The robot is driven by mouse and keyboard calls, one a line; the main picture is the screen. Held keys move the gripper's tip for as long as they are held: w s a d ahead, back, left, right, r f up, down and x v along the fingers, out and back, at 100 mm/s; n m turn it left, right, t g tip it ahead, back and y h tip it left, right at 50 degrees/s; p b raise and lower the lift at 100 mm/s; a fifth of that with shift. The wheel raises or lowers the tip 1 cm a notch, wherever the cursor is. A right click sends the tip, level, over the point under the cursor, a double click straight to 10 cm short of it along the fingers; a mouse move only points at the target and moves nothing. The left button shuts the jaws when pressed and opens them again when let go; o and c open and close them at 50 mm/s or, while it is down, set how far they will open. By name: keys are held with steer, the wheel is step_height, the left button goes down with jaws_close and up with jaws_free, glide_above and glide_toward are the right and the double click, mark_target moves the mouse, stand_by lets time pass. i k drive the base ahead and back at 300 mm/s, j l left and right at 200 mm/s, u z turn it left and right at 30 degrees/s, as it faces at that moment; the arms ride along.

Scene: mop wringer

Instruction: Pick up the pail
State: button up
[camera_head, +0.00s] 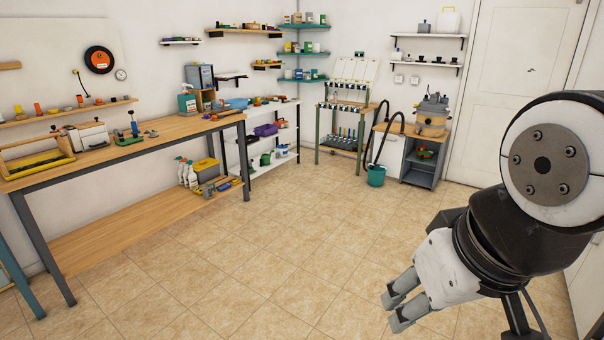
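A teal pail (376,177) stands upright on the tiled floor at the back, in front of the white and grey cabinet. A dark hose hangs down by it; I cannot tell whether the hose ends inside the pail. My gripper (392,311) is at the lower right, in the near foreground, pointing left and down. Its two fingers are apart, with nothing visible between them. It is well away from the pail, with open floor between them.
A long wooden workbench (150,140) with tools and a lower shelf runs along the left. A green-legged rack (318,140) and the cabinet (420,172), with a vacuum-like machine (432,117) on top, stand at the back. The middle of the floor (270,240) is clear.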

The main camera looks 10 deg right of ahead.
mark_target(376, 176)
steer(key=i+l+z, duration=0.15)
steer(key=i, duration=0.15)
steer(key=i+l+z, duration=0.2)
steer(key=i+j+z, duration=0.1)
steer(key=i+z, duration=0.25)
steer(key=i, duration=3.95)
steer(key=i+u, duration=0.15)
steer(key=i, duration=0.35)
steer(key=i+l+u, duration=0.1)
steer(key=i, duration=0.4)
steer(key=i+l+u, duration=0.15)
steer(key=i, duration=0.35)
steer(key=i+l+u, duration=0.15)
steer(key=i, duration=0.3)
steer(key=i+l+u, duration=0.3)
steer(key=i, duration=0.2)
